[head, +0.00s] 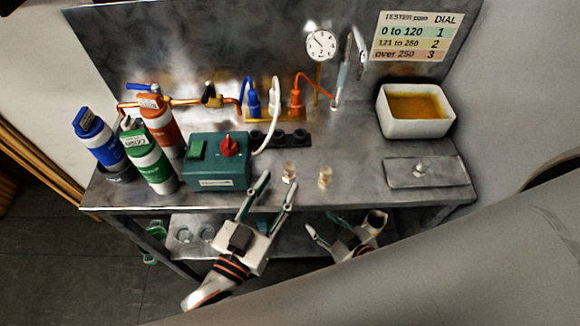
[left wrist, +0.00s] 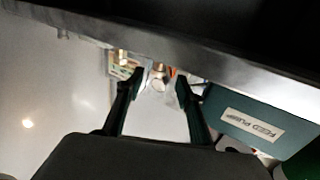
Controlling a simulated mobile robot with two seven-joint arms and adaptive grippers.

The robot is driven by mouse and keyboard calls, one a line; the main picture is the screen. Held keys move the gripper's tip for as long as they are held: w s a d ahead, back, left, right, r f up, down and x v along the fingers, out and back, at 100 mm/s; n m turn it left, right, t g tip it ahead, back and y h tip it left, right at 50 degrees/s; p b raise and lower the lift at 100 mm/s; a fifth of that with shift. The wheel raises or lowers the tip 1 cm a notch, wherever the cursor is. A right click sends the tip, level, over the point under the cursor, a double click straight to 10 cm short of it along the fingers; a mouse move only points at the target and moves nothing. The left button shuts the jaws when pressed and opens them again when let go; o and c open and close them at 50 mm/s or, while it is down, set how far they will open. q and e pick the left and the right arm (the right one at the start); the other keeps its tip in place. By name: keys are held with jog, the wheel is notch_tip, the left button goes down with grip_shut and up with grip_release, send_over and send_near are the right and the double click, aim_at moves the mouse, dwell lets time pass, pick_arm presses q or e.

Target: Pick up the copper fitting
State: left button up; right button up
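Two small upright pieces stand near the table's front edge in the head view: a pinkish-copper one (head: 289,172) and a tan one (head: 325,177). The pinkish one looks more like the copper fitting, but they are too small to be sure. My left gripper (head: 277,185) is open, just in front of the pinkish piece. In the left wrist view, a small copper-coloured piece (left wrist: 158,69) shows between and beyond the open fingertips (left wrist: 161,80). My right gripper (head: 345,225) is open and empty, low in front of the table edge.
The teal feed pump box (head: 218,161) stands left of my left gripper; it also shows in the left wrist view (left wrist: 262,112). Several canisters (head: 148,158) are further left. A white tub (head: 415,122) and grey plate (head: 427,171) are right. The metal table (head: 345,150) has free room.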

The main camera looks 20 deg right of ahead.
aim_at(287, 172)
pick_arm(q)
jog(key=x, duration=0.6)
jog(key=shift+d+r, duration=0.1)
grip_shut()
